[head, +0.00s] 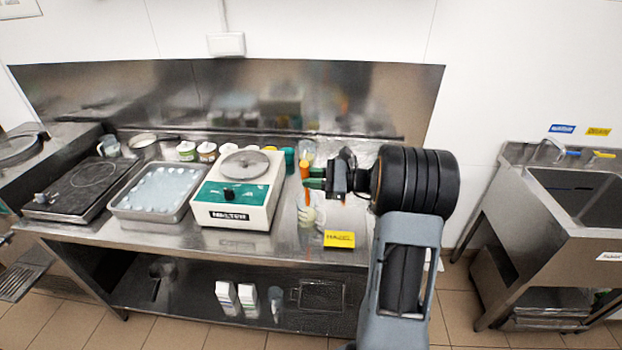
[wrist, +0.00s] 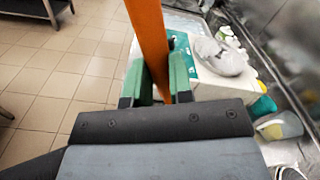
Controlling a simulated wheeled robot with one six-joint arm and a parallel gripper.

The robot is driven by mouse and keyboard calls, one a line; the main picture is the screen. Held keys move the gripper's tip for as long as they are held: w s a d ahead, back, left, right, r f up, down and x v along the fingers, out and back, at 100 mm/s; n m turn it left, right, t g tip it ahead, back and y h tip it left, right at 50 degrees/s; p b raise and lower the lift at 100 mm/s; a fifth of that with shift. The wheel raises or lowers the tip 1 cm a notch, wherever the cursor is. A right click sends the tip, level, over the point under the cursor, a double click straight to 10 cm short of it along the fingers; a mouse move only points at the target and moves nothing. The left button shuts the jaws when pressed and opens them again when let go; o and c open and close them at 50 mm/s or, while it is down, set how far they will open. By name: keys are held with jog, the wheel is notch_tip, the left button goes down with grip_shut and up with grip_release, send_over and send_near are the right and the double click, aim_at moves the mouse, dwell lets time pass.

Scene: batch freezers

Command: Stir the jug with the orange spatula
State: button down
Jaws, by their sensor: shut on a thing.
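The orange spatula (head: 307,193) is upright in my gripper (head: 314,179), between its green fingertips. In the wrist view, the spatula (wrist: 150,45) rises between the two green fingers (wrist: 161,82), which are shut on it. A clear jug (head: 312,215) with pale contents stands on the steel table, right of the white machine and behind a yellow label. The spatula's lower end overlaps the jug's mouth in the head view and seems to reach into it; how deep I cannot tell. My gripper is above the jug, and the jug does not show clearly in the wrist view.
The white machine (head: 238,191) with a round pan stands left of the jug. A teal cup (head: 289,159) and another clear vessel (head: 307,149) stand behind. A yellow label (head: 339,239) is in front. A steel tray (head: 120,205) and hotplate (head: 77,188) are farther left.

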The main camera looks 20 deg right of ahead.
notch_tip(320, 180, up, 5)
jog(key=p, duration=0.3)
jog(key=shift+p, duration=0.3)
dwell(0.3)
